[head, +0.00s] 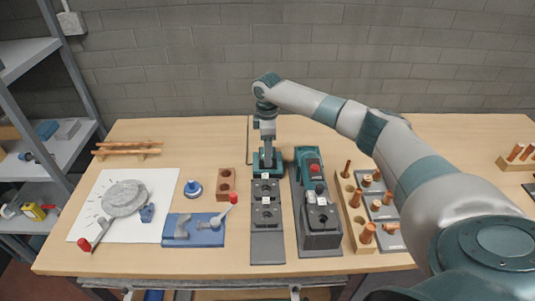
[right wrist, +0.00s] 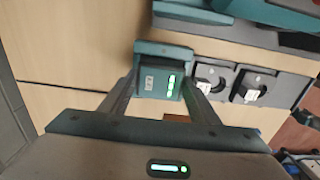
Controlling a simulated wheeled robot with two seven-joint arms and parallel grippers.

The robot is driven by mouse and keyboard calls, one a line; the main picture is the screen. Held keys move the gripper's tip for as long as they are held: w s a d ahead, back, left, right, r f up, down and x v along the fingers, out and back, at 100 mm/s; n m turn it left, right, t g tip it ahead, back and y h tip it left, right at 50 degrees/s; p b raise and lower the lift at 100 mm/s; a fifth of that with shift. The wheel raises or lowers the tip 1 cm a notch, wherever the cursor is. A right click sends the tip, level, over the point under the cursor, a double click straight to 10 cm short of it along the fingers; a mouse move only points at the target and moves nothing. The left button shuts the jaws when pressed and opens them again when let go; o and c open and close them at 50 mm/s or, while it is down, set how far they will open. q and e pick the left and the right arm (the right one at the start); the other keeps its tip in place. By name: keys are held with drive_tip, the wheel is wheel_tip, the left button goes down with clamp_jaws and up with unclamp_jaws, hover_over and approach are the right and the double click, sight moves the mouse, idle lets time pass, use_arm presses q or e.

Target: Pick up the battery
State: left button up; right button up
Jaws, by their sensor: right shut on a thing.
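The battery (right wrist: 161,84) is a teal and dark block with a green light strip and a small white label. In the right wrist view it sits between the two fingers of my right gripper (right wrist: 161,92), which is shut on it. In the head view my right gripper (head: 265,148) points down at the teal battery (head: 266,162), at the far end of a dark grey stand (head: 268,245). I cannot tell whether the battery is touching the stand or raised off it. My left gripper is not in view.
Right of the stand is a teal and grey device (head: 320,236) with a red button. Wooden peg blocks (head: 354,222) stand further right.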

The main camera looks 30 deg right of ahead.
drive_tip(key=shift+r, duration=0.35)
wheel_tip(320, 180, up, 2)
drive_tip(key=shift+w+r+b, duration=0.1)
drive_tip(key=shift+r+b, duration=0.1)
drive_tip(key=shift+b, duration=0.7)
drive_tip(key=s+d+r+b, duration=0.3)
drive_tip(key=d+r, duration=0.4)
drive_tip(key=d, duration=0.4)
drive_tip(key=shift+s+r+b, duration=0.2)
drive_tip(key=shift+s+b, duration=0.15)
drive_tip(key=shift+b, duration=0.25)
